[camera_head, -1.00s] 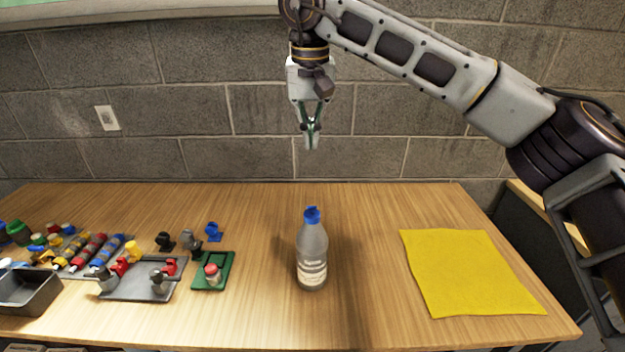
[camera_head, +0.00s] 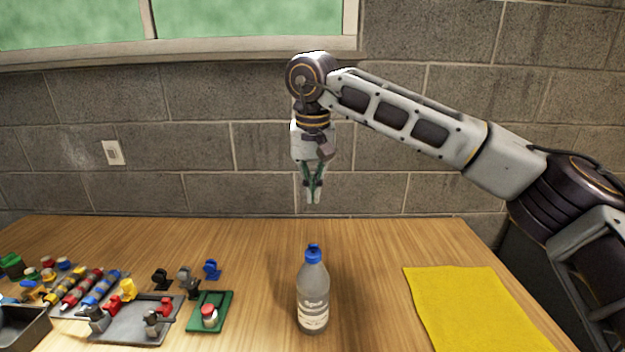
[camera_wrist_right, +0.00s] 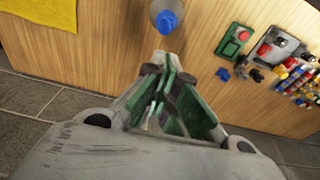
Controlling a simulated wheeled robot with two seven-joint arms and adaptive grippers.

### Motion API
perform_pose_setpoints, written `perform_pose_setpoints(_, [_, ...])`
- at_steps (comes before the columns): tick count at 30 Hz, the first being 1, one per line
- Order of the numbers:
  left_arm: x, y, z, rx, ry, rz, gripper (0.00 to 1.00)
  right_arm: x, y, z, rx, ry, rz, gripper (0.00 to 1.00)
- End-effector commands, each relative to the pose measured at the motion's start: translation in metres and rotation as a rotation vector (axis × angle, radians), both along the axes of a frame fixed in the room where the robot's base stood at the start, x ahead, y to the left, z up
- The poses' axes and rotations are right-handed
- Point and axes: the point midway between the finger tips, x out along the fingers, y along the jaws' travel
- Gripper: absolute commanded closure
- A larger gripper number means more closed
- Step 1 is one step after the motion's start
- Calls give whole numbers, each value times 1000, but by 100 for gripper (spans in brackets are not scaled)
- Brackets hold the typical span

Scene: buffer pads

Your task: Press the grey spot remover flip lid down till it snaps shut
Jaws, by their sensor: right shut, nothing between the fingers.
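The grey spot remover bottle (camera_head: 313,295) stands upright on the table, with a white label and a blue flip lid (camera_head: 313,253) on top. A small blue part sticks up at the lid's top; how far the lid stands open is too small to tell. In the right wrist view the blue lid (camera_wrist_right: 167,20) shows at the top edge, beyond the fingers. My right gripper (camera_head: 313,202) points down, shut and empty, above the lid and apart from it. My left gripper is not in view.
A yellow cloth (camera_head: 475,310) lies at the right. At the left are a grey tray (camera_head: 130,325) with small parts, a green pad (camera_head: 222,312) with a red-topped piece, and several small coloured caps. The table around the bottle is clear. A block wall stands behind.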

Motion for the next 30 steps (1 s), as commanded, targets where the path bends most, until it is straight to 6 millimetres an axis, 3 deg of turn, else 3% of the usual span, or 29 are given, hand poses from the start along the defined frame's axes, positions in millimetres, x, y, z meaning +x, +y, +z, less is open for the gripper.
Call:
perform_pose_setpoints(14, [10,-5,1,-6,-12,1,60,7,0,-63,-1,1,1,100])
perform_pose_setpoints(30, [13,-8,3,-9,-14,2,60,-16,-1,-91,0,0,0,100])
